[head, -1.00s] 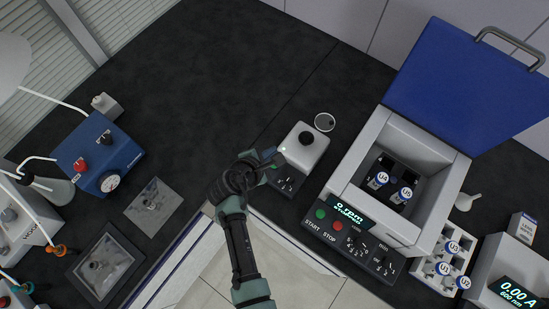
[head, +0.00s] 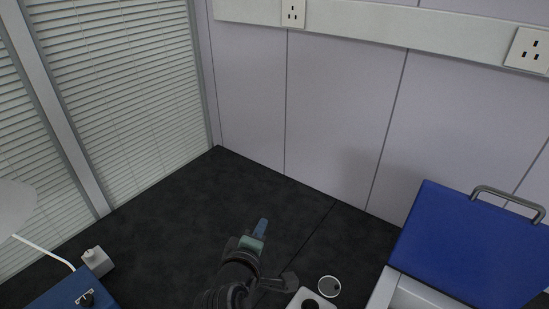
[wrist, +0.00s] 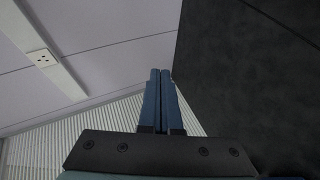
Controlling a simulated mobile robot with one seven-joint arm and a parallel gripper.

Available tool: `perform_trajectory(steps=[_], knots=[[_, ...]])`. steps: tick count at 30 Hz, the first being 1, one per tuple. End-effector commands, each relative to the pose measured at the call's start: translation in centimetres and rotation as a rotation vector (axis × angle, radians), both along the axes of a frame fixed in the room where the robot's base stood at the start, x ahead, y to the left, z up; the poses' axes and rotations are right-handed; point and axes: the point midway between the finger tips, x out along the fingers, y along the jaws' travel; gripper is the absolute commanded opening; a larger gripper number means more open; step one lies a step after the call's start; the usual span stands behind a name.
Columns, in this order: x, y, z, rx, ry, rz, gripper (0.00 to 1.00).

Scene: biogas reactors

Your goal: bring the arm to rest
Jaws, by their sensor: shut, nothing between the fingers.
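My gripper (head: 262,228) is at the lower middle of the head view, above the dark bench, with its blue fingers pointing up the picture toward the wall. In the wrist view the two blue fingers (wrist: 160,100) lie side by side, closed, with nothing between them. The gripper is apart from every object in view. Part of my arm is cut off by the bottom edge of the head view.
The dark bench top (head: 180,220) is clear left of my gripper. A centrifuge with its blue lid (head: 465,245) raised stands at right. A small round dish (head: 329,286) and a grey device's top (head: 308,300) are nearer. A blue box (head: 70,290) sits lower left.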

Motion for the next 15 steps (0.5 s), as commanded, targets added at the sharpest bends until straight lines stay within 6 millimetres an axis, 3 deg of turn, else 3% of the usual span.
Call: perform_trajectory(steps=[1, 4, 8, 12, 15], knots=[[0.9, -0.2, 3.6, 0.102, -0.108, -0.018, 0.0], [1.3, -0.5, 11.3, 0.315, -0.307, -0.028, 0.0], [-0.4, -1.2, 21.2, 0.583, -0.557, 0.006, 0.0], [-5.0, -2.2, 30.8, 0.856, -0.805, 0.105, 0.0], [-9.3, -2.6, 36.3, 1.023, -0.95, 0.206, 0.0]])
